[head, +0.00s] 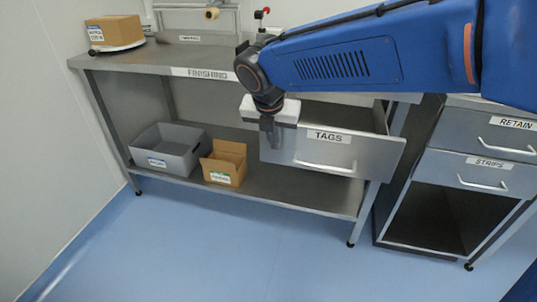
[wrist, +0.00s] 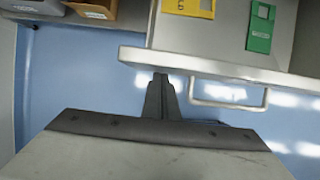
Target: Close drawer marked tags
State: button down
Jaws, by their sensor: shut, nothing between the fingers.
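The drawer marked TAGS (head: 345,152) is pulled out under the right end of the bench marked FINISHING. In the wrist view its front panel's top edge (wrist: 215,66) and its bar handle (wrist: 232,104) show. A yellow item (wrist: 190,7) and a green item (wrist: 260,28) lie inside the drawer. My gripper (head: 267,138) is at the left part of the drawer front in the head view. Its fingers (wrist: 160,80) are shut and empty, just outside the front panel and left of the handle. I cannot tell whether they touch the panel.
A grey bin (head: 170,148) and an open cardboard box (head: 225,163) stand on the bench's lower shelf (head: 285,194). A cabinet with drawers marked RETAIN (head: 490,133) and STRIPS (head: 475,172) stands at right. The blue floor (head: 230,255) in front is clear.

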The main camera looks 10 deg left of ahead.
jog(key=w, duration=2.2)
jog(key=shift+d, duration=0.4)
jog(key=shift+w, duration=0.8)
jog(key=shift+w+r, duration=0.1)
jog(key=shift+r, duration=0.05)
